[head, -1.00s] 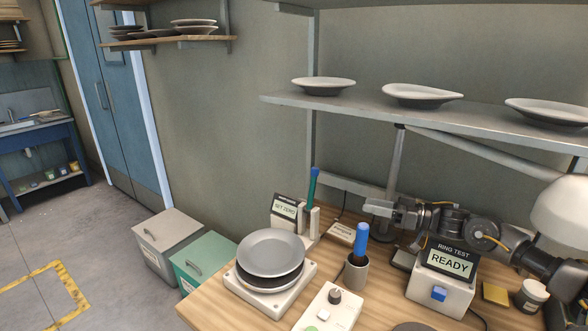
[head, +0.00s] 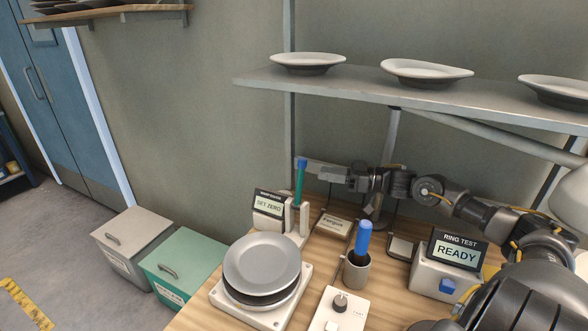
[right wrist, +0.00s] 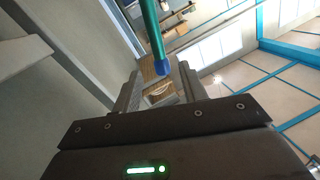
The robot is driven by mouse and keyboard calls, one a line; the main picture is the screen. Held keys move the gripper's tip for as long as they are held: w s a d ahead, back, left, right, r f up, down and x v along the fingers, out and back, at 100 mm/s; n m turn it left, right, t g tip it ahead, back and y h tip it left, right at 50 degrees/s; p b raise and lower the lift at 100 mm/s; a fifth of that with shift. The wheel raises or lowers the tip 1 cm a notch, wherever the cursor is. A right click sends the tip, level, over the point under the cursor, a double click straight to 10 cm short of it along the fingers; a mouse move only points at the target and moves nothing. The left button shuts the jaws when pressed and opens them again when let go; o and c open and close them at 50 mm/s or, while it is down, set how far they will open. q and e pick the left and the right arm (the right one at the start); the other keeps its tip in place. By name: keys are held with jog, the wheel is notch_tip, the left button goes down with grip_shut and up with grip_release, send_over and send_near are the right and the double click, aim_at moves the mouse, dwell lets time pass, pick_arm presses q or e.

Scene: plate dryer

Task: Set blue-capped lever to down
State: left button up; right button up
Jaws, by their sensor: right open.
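The blue-capped lever (head: 299,186) is a green rod with a blue tip. It stands nearly upright in a white bracket beside the SET ZERO display (head: 269,205) at the back left of the bench. My right gripper (head: 304,165) reaches in from the right at the height of the blue cap, its fingertips at or very close to it. In the right wrist view the blue cap (right wrist: 162,68) shows ahead, in line with the gap between the open fingers (right wrist: 158,85). Contact cannot be told. My left gripper is not in view.
A plate stack (head: 262,262) sits on a white scale in front of the lever. A grey cup (head: 356,271) with a blue-handled tool stands below my right arm. A shelf (head: 350,92) with plates hangs above. The RING TEST box (head: 447,275) is at right.

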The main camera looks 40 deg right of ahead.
aim_at(299, 169)
jog(key=p+x, duration=0.2)
jog(key=x, duration=0.6)
jog(key=shift+w+a+r, duration=0.1)
jog(key=shift+w+a, duration=0.05)
jog(key=shift+w, duration=0.25)
jog(key=shift+w+a+p, duration=0.3)
jog(key=shift+w+a, duration=0.05)
jog(key=shift+w, duration=0.05)
jog(key=shift+c, duration=0.4)
grip_shut()
jog(key=shift+a, duration=0.1)
